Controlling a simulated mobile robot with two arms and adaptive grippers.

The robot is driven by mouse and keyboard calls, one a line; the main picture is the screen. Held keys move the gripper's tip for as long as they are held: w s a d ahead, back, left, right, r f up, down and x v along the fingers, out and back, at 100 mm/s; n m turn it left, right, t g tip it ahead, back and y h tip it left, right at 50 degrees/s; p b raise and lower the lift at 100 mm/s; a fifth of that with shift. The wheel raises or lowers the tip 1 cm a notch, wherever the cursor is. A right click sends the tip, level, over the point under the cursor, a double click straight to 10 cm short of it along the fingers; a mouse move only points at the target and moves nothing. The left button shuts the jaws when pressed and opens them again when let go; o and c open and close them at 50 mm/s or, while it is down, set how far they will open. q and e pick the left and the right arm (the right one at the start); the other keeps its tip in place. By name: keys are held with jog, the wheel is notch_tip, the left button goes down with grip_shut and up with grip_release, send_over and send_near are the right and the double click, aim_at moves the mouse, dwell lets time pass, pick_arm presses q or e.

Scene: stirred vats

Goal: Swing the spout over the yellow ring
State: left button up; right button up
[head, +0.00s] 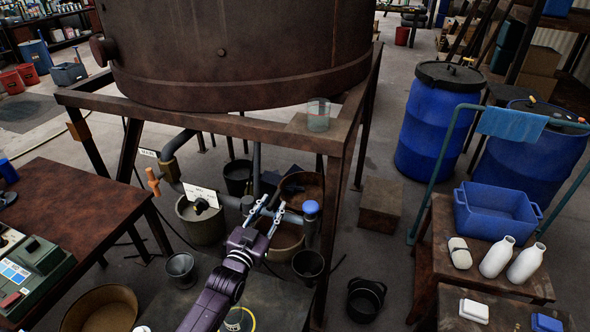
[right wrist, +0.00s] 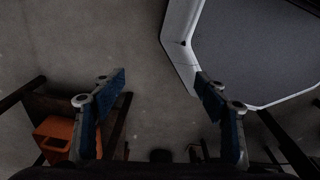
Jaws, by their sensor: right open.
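A dark pipe with a blue knob on its end (head: 311,208) runs sideways under the vat's frame and looks like the spout; its lower end is at the right. A yellow ring (head: 252,319) shows in part at the bottom edge on a dark surface, partly behind my purple arm. My left gripper (head: 272,201) is close to the pipe, left of the blue knob. Its two fingers are apart, and I cannot tell whether they touch the pipe. My right gripper (right wrist: 158,88) is open and empty, with bare floor behind it in the right wrist view.
A large brown vat (head: 235,60) stands on a rusty frame (head: 240,128). A glass beaker (head: 318,115) sits on the frame. Buckets and a black pail (head: 366,298) stand below. A brown table (head: 70,215) is at left; a blue tub (head: 495,212) is at right.

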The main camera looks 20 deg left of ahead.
pick_arm(q)
jog(key=shift+w+a, duration=0.15)
jog(key=shift+w, duration=0.3)
jog(key=w, duration=0.7)
jog(key=shift+a+p, duration=0.2)
jog(key=shift+p, duration=0.1)
jog(key=shift+w, duration=0.1)
grip_shut()
